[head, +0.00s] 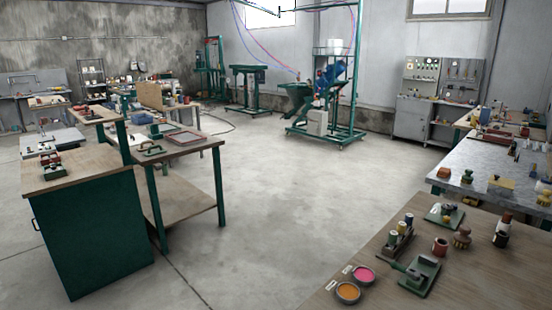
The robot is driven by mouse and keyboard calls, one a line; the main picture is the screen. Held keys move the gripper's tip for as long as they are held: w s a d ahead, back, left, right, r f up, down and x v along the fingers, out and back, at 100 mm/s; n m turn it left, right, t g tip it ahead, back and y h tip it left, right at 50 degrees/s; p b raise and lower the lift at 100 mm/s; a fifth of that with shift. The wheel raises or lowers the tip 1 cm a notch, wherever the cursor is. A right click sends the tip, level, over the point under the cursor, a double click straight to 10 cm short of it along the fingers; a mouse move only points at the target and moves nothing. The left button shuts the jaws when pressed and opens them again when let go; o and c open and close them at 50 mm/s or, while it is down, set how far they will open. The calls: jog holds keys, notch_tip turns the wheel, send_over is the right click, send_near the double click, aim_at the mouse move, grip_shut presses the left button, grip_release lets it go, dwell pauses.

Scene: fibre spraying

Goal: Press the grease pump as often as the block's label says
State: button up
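My gripper does not show in the head view. I cannot single out the grease pump or the labelled block for certain at this size. A green plate with a dark lever-like tool (418,272) lies on the near right wooden table. A dark cylinder with a reddish upper part (503,232) stands further right on it. On the metal-topped table behind, a small yellow block (500,185) sits near the front edge; no writing on it is readable. Another small fixture with red parts (52,165) sits on the green cabinet at left.
The near right table (380,245) also holds a pink bowl (363,275), an orange bowl (347,292), several spools in a rack (398,238) and a brown cup (440,247). A green cabinet (92,225) and bench (185,145) stand left. The concrete floor (270,210) between is open.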

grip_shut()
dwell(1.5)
